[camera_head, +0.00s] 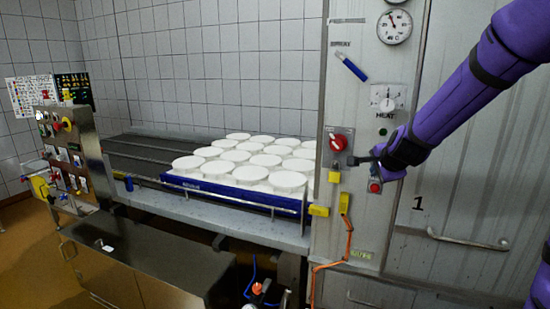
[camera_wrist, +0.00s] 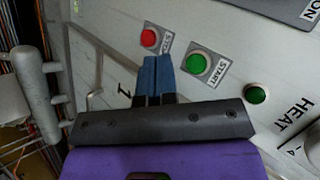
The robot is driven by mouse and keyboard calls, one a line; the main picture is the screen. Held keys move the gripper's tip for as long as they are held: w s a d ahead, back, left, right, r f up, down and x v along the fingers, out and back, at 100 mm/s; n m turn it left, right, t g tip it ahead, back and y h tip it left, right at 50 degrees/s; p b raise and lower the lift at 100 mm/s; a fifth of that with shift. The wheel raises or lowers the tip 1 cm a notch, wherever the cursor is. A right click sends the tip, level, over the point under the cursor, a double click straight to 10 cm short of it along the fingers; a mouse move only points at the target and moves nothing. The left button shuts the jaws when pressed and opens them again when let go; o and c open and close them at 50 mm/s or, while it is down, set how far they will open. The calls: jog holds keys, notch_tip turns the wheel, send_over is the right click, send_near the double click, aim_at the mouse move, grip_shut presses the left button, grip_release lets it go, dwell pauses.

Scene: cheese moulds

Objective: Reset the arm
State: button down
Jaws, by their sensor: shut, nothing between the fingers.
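My purple arm reaches in from the upper right in the head view. My gripper (camera_head: 366,159) is in front of the steel control panel, between the red rotary knob and the red stop button (camera_head: 374,187). In the wrist view my gripper (camera_wrist: 152,65) has its two blue fingertips together, with nothing between them. The fingertips are near the green start button (camera_wrist: 197,64) and the red stop button (camera_wrist: 149,38). I cannot tell whether they touch the panel.
A blue tray (camera_head: 235,193) of white round moulds stands on the conveyor to the left. The panel carries a red knob (camera_head: 338,142), a heat dial (camera_head: 388,97) and a thermometer (camera_head: 394,26). A door handle (camera_head: 465,240) juts out at lower right. An orange cable (camera_head: 348,240) hangs below.

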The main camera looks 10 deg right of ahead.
jog(key=s+a+r+n+g, duration=0.1)
jog(key=s+a+r+n, duration=0.3)
jog(key=s+a+n, duration=0.3)
jog(key=s+a+r+n+g, duration=0.1)
jog(key=s+a+r+n, duration=0.1)
jog(key=s, duration=0.6)
jog(key=s+a+r+n+g+y, duration=0.1)
jog(key=s+a+r+n, duration=0.1)
jog(key=s+n, duration=0.3)
jog(key=s+a+r+n+g, duration=0.1)
jog(key=s+a+r+n, duration=0.1)
jog(key=s, duration=1.1)
jog(key=shift+a+n+y, duration=0.4)
jog(key=shift+n, duration=0.5)
jog(key=shift+w+r, duration=0.1)
